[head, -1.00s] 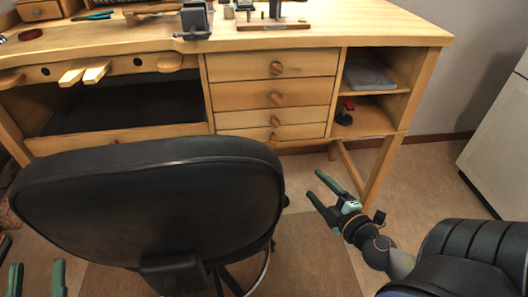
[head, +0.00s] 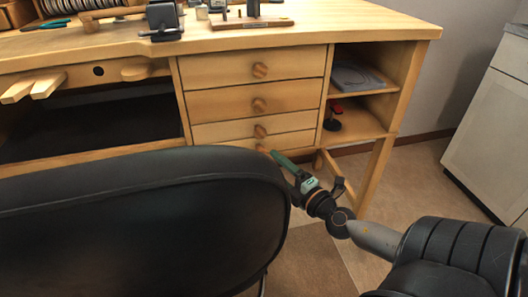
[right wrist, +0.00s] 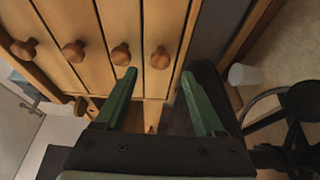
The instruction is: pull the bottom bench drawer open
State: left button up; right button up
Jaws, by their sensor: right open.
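The bench (head: 300,40) has a stack of several drawers with round wooden knobs. The bottom drawer (head: 225,143) looks shut, and its front is partly hidden by the chair and my right gripper. Its knob (head: 262,149) shows just beyond my right gripper (head: 277,158). In the right wrist view the stack runs sideways, and the bottom knob (right wrist: 160,57) is the rightmost. It lies ahead of the gap between the green fingers (right wrist: 158,75). The right gripper is open and empty; contact with the knob does not show. My left gripper is not in view.
A black chair (head: 150,225) stands close in front of the bench, left of my right gripper. Open shelves (head: 365,121) and a bench leg (head: 376,175) are right of the drawers. A pale cabinet (head: 490,130) stands far right. Floor (head: 415,185) between is clear.

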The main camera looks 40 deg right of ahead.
jog(key=w, duration=0.6)
jog(key=shift+d, duration=0.35)
jog(key=shift+w, duration=0.1)
jog(key=shift+c, duration=0.2)
grip_shut()
dwell(0.9)
